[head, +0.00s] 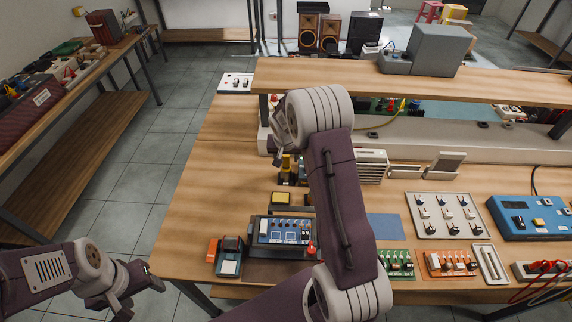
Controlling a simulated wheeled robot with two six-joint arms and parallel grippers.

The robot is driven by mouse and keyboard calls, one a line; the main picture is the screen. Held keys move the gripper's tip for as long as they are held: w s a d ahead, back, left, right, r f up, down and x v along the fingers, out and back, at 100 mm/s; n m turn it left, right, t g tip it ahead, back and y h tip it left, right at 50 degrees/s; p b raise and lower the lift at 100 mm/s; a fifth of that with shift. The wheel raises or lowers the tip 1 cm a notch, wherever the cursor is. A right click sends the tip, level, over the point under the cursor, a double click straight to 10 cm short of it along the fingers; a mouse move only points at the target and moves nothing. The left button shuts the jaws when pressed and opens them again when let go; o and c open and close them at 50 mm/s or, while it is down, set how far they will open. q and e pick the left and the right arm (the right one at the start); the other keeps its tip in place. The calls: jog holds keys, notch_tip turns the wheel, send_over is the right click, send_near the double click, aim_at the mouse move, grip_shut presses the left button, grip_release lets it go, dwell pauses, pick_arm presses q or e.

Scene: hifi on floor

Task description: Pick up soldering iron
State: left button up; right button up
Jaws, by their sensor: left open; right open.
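I cannot make out a soldering iron for certain. A small upright yellow and dark item (286,168) stands on the workbench (210,190), and I cannot tell whether it is the iron. My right gripper (279,152) is partly hidden by its own arm, just above and beside this item; I cannot tell whether they touch. My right arm crosses the middle of the bench and hides part of it. My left gripper (148,286) is open and empty at the lower left, off the bench's left edge.
A blue circuit unit (284,231) and an orange and dark device (229,256) sit near the front left. A switch panel (444,214) and blue box (530,217) stand right. A raised shelf (470,85) spans the back. The bench's left strip is clear.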

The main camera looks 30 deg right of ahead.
jog(key=x, duration=0.2)
jog(key=shift+w+f, duration=0.15)
jog(key=shift+f, duration=0.3)
jog(key=shift+w+d+f, duration=0.1)
jog(key=shift+w+f, duration=0.1)
jog(key=shift+f, duration=0.15)
jog(key=shift+s+r, duration=0.1)
grip_shut()
jog(key=shift+r, duration=0.35)
jog(key=r, duration=0.2)
jog(key=s+r, duration=0.1)
jog(key=r, duration=0.1)
jog(key=shift+d, duration=0.2)
jog(key=s+d+r, duration=0.1)
jog(key=s+r, duration=0.2)
jog(key=s, duration=0.2)
jog(key=s+d+r+b, duration=0.1)
jog(key=s+d+r, duration=0.1)
jog(key=s, duration=0.3)
jog(key=shift+d+r, duration=0.35)
jog(key=shift+r, duration=0.3)
jog(key=shift+w, duration=0.1)
